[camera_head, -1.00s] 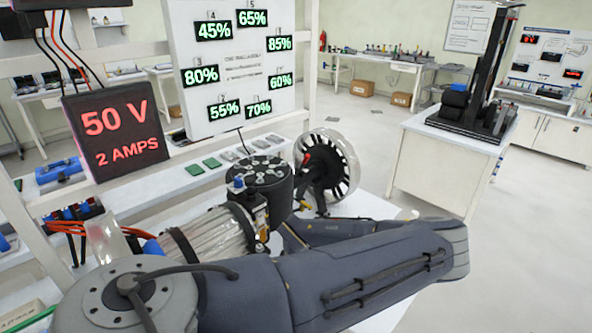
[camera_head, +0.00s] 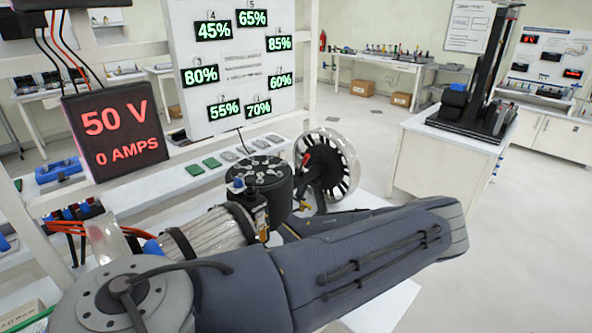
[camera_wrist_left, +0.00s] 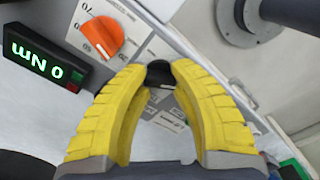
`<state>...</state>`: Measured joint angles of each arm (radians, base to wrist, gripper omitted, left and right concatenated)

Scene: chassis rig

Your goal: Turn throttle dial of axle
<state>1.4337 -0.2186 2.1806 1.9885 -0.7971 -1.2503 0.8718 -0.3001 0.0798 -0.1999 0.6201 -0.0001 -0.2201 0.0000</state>
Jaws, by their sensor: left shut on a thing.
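In the left wrist view, the two yellow fingers of my left gripper (camera_wrist_left: 158,84) close around a small black dial (camera_wrist_left: 158,72) on a light panel. The dial sits between the fingertips, and its lower part shows a pale mark. An orange dial (camera_wrist_left: 103,37) with printed numbers around it is up and to the left, apart from the fingers. A black display (camera_wrist_left: 45,55) left of it reads 0 Nm in green. In the head view my arm crosses the front, and my left gripper is not visible. My right gripper is in neither view.
In the head view, a black display (camera_head: 116,125) reads 50 V, 0 AMPS. A white board (camera_head: 238,64) carries several green percentage readouts. A spoked wheel (camera_head: 327,164) and a black round motor housing (camera_head: 259,186) stand behind my arm.

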